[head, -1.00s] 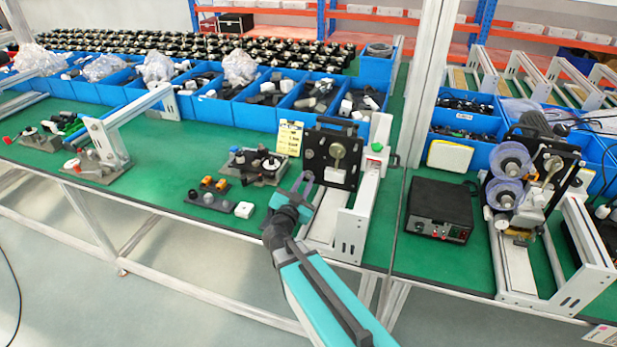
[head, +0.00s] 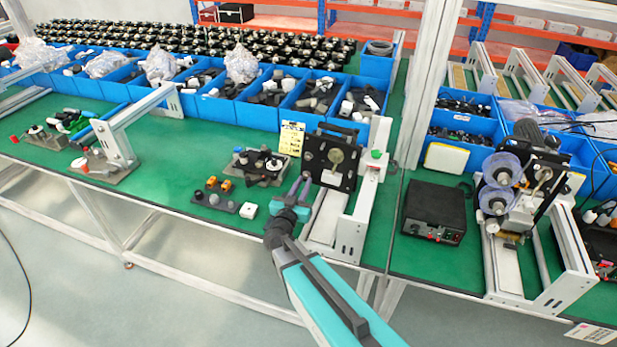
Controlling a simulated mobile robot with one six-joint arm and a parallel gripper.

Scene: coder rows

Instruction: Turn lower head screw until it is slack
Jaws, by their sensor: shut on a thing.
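The coder head, a black upright plate (head: 331,157) with a pale round part on its face, stands on a white metal frame on the green bench. My gripper (head: 304,177) reaches up from the lower right.
A black fixture (head: 260,164) and a dark strip with orange and grey knobs (head: 214,196) lie to the left. A black control box (head: 435,213) stands at the right. Blue bins (head: 245,112) line the back.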

